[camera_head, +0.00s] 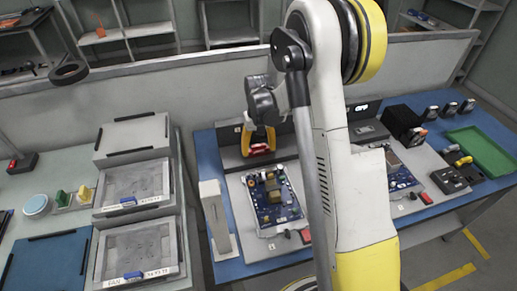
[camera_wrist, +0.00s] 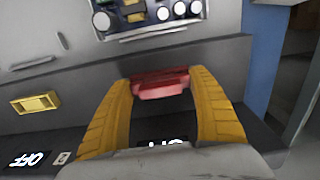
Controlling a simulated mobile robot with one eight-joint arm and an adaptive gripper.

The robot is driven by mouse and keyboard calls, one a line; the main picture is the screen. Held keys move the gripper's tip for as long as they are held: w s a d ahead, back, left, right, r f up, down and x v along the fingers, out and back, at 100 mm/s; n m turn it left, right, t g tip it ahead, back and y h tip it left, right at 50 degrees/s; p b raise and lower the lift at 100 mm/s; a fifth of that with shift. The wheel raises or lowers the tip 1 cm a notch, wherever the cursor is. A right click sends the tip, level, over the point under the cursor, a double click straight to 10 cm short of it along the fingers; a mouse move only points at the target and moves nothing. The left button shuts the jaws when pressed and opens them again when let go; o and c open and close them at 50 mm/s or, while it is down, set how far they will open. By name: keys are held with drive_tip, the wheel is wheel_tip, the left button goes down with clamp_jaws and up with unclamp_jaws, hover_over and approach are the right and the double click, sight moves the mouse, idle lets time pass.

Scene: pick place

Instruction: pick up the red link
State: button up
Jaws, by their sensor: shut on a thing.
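The red link (camera_wrist: 160,84) is a small red piece held between the two yellow fingertips of my gripper (camera_wrist: 161,88) in the wrist view. My gripper is shut on it, with a finger against each end. In the head view the red link (camera_head: 258,148) shows below the yellow fingers of my gripper (camera_head: 258,142), in front of the dark grey panel at the back of the bench. I cannot tell whether the link touches the panel or is clear of it.
A blue circuit board (camera_head: 273,197) lies on the grey plate in front of my gripper. A white upright box (camera_head: 214,215) stands to its left. A yellow piece (camera_wrist: 35,103) sits on the panel at left in the wrist view. A green tray (camera_head: 484,150) lies far right.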

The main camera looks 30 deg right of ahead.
sight(262, 145)
drive_tip(key=shift+r, duration=0.55)
drive_tip(key=r+p, duration=0.1)
drive_tip(key=r, duration=0.1)
drive_tip(key=d+r+p, duration=0.1)
drive_tip(key=r, duration=0.1)
drive_tip(key=shift+s, duration=0.2)
drive_tip(key=s+d+r+p, duration=0.4)
drive_tip(key=d+r+p, duration=0.1)
drive_tip(key=d+r, duration=0.4)
drive_tip(key=shift+s+d+r+p, duration=0.2)
drive_tip(key=shift+s+d+p, duration=0.05)
drive_tip(key=shift+s+p, duration=0.15)
